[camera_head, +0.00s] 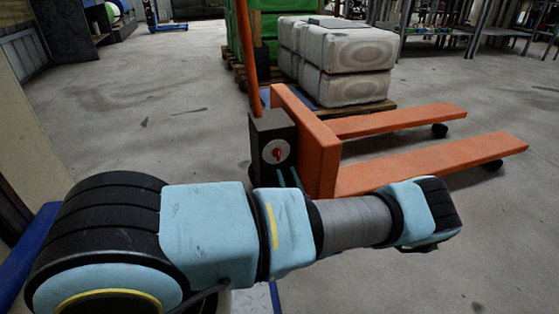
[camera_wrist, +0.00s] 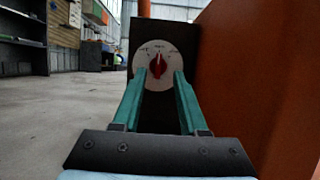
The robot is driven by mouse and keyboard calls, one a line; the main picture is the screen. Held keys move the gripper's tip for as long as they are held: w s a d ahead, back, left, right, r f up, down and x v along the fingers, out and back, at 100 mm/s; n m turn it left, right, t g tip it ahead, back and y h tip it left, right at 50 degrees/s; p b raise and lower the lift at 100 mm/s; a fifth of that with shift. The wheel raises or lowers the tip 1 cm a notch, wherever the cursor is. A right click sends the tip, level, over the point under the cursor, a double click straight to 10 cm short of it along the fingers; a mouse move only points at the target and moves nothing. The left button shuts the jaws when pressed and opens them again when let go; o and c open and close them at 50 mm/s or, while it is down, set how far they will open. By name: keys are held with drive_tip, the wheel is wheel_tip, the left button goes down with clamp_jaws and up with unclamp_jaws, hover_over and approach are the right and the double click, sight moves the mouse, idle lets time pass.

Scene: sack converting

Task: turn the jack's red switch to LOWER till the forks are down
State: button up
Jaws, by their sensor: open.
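The orange pallet jack (camera_head: 310,140) stands with its two forks (camera_head: 430,163) pointing right, above the floor on small black wheels. Its black control box (camera_head: 268,128) carries a round white dial with a red switch (camera_head: 277,153). In the wrist view the red switch (camera_wrist: 158,65) stands about upright on the dial, whose small lettering I cannot read. My gripper (camera_wrist: 160,76) is open, its two teal fingers apart, pointing at the dial with one on each side of the switch's lower part. I cannot tell whether they touch it. In the head view my arm partly hides the fingers.
The jack's orange body wall (camera_wrist: 245,75) rises close on the right of my gripper. Wrapped grey sack bales (camera_head: 345,60) stand on a pallet behind the forks. A green-covered stack (camera_head: 270,25) is beside them. Open concrete floor (camera_head: 150,110) lies to the left.

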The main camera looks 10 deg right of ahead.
sight(279, 154)
drive_tip(key=b+x, duration=0.2)
drive_tip(key=x, duration=0.6)
drive_tip(key=shift+w+a, duration=0.1)
drive_tip(key=shift+w, duration=0.1)
clamp_jaws()
drive_tip(key=shift+f, duration=0.1)
